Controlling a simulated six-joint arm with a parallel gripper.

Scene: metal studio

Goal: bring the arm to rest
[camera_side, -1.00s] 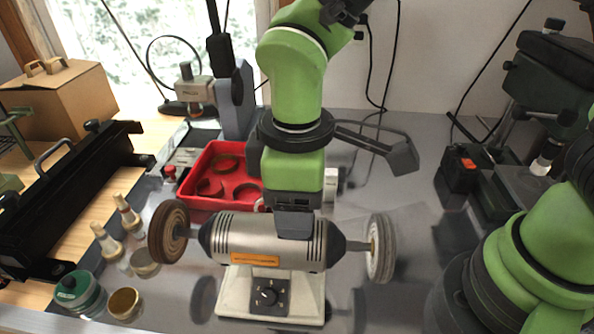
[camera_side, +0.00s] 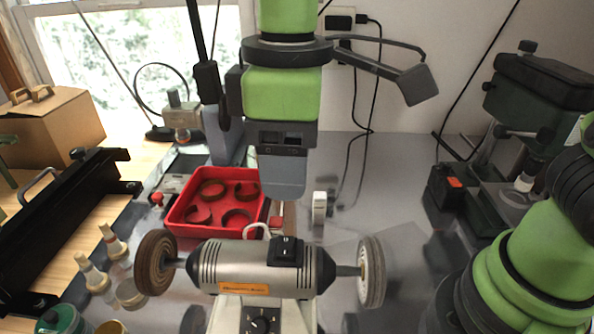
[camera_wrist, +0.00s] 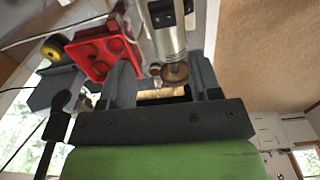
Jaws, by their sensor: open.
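My gripper (camera_side: 284,178) hangs from the green arm above and behind the silver polishing motor (camera_side: 262,268), pointing down. Its lower end is clear of the motor in the side view. In the wrist view my gripper (camera_wrist: 162,82) shows two grey fingers spread apart with nothing held between them. The motor (camera_wrist: 165,32) appears beyond the fingers there. The motor has a brown wheel (camera_side: 155,263) on the left, a pale wheel (camera_side: 371,271) on the right and a black switch box (camera_side: 287,251) on top.
A red tray (camera_side: 172,217) with round dark pieces stands behind the motor. A black rail unit (camera_side: 50,225) and small bottles (camera_side: 92,272) are on the left. A dark machine (camera_side: 535,90) is at the back right.

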